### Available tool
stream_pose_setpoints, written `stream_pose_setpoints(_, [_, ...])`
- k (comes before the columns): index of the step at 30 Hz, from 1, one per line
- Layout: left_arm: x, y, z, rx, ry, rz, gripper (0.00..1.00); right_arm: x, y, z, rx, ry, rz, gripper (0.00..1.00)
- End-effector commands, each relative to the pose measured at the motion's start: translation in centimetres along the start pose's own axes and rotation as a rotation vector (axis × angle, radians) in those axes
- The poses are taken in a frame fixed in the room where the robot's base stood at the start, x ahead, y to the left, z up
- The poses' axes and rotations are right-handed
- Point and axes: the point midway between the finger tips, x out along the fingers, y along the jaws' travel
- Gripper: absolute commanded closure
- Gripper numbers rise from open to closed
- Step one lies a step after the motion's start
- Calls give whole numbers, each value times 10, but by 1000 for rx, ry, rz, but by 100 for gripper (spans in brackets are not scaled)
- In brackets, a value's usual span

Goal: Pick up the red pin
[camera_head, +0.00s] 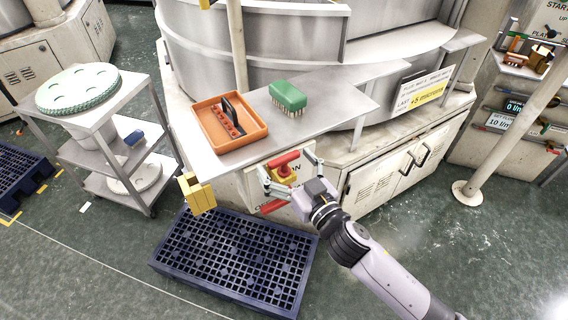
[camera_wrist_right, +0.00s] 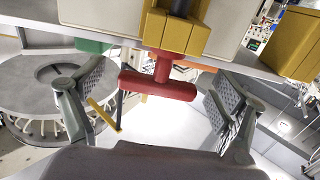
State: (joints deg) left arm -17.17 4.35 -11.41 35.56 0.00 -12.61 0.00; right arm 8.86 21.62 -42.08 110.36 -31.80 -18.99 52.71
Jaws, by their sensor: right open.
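The red pin (camera_head: 284,161) has a T-shaped handle and sits in a yellow block (camera_head: 284,175) at the front of the metal table. My right gripper (camera_head: 289,170) is open, with its fingers apart on either side of the pin and block. In the right wrist view the red pin (camera_wrist_right: 160,86) lies between the spread fingers of the right gripper (camera_wrist_right: 160,108), its stem running up into the yellow block (camera_wrist_right: 175,32). I see no finger closed on it. A second red piece (camera_head: 273,206) shows lower down, partly hidden by the gripper. My left gripper is not in view.
An orange tray (camera_head: 199,125) with a dark handled item and a green brush (camera_head: 287,96) rest on the metal table (camera_head: 335,100). Another yellow block (camera_head: 197,193) is at the table's front left. A blue grate (camera_head: 230,262) lies below; a cart (camera_head: 75,150) stands left.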

Motion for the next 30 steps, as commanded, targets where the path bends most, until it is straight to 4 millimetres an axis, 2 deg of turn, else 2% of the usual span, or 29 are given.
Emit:
stream_pose_setpoints(3, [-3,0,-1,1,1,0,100,8,0,0,-2,-1,0,10])
stream_pose_setpoints(10, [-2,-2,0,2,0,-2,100,9,0,1,-1,-1,0,10])
stream_pose_setpoints(30, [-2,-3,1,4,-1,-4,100,8,0,1,-1,-1,0,55])
